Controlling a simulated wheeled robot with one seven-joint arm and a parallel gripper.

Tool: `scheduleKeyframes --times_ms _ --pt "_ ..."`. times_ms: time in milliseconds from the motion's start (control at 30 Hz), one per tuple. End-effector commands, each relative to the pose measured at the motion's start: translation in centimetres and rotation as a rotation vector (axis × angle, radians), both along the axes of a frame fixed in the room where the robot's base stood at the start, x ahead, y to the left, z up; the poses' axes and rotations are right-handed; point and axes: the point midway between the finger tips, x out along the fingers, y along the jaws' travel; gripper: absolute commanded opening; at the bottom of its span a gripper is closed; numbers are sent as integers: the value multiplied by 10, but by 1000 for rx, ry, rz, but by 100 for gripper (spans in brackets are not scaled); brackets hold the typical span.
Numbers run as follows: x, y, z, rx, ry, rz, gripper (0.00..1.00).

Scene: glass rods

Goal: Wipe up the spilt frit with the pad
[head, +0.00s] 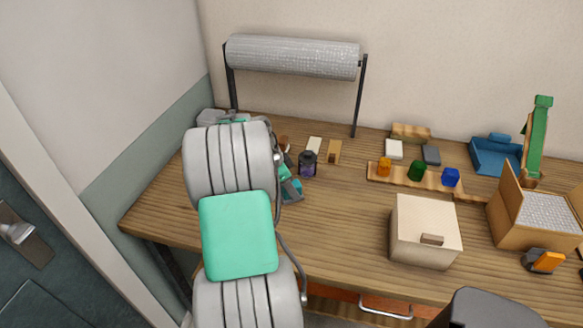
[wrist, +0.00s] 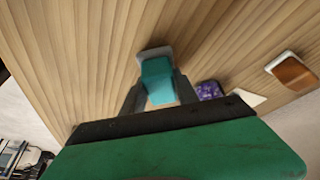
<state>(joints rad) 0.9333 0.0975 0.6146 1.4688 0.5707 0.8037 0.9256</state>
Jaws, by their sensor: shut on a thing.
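The pad (wrist: 157,72) is a teal block with a pale grey edge at its far end. In the wrist view it sits between the two dark fingers of my gripper (wrist: 158,88), which is shut on it. The pad is at or close above the wooden table top; I cannot tell whether it touches. In the head view my arm hides much of the table's left part, and the pad cannot be made out clearly there. I see no spilt frit plainly in either view.
A dark jar with purple contents (head: 307,165) stands close right of my gripper. Behind it lie a white piece (head: 314,145) and a brown block (head: 334,151). A rack of coloured jars (head: 400,178), a cream box (head: 424,228) and an open carton (head: 535,235) stand further right.

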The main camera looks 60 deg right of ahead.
Motion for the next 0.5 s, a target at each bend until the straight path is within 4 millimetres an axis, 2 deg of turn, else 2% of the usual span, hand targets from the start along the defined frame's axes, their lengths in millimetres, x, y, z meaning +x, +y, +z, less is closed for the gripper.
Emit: scheduleKeyframes --times_ms 33,500 --pt "2 -2 17 -9 -6 0 0" --pt "7 1 59 -9 -6 11 0"
